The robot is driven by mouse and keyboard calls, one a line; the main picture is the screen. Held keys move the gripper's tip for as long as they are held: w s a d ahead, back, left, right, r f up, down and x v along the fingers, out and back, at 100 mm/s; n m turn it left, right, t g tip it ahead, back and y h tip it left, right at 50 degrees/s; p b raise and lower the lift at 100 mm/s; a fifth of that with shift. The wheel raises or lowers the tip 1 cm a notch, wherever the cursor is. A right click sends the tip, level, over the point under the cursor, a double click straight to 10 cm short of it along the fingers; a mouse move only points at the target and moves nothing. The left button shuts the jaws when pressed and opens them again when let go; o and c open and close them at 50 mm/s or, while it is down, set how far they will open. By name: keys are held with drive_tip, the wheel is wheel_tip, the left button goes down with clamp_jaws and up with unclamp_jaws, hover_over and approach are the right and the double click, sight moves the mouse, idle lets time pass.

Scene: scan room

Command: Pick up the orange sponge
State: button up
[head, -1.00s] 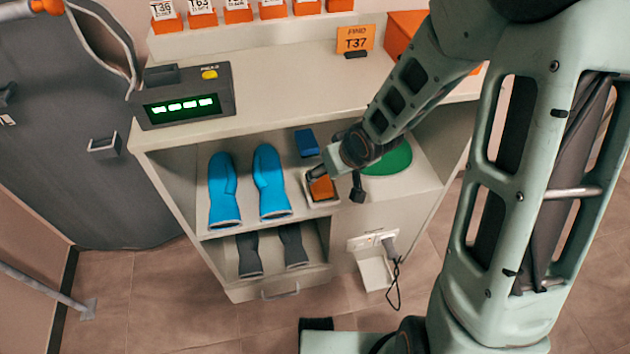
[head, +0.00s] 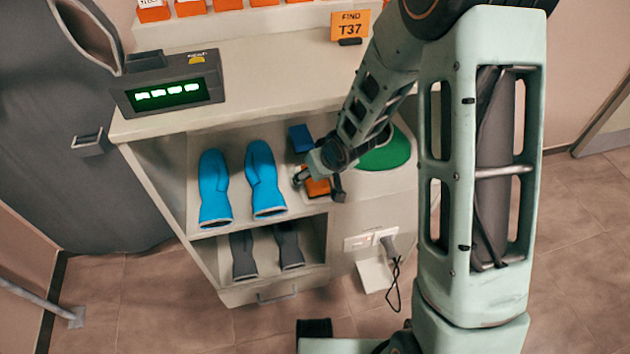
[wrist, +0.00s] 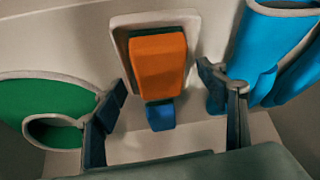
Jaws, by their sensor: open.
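The orange sponge (wrist: 158,65) lies in a shallow pale tray (wrist: 122,26) on the cabinet shelf. In the head view the sponge (head: 317,187) is partly hidden by my gripper (head: 320,186). In the wrist view my gripper (wrist: 170,98) is open, with one dark finger on each side and the sponge ahead between them. The fingers do not appear to touch the sponge. A blue block (wrist: 160,116) sits beyond the sponge; it also shows in the head view (head: 301,138).
The countertop overhangs the shelf and carries a dark display box (head: 170,90).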

drive_tip(key=c, duration=1)
drive_tip(key=shift+r, duration=0.1)
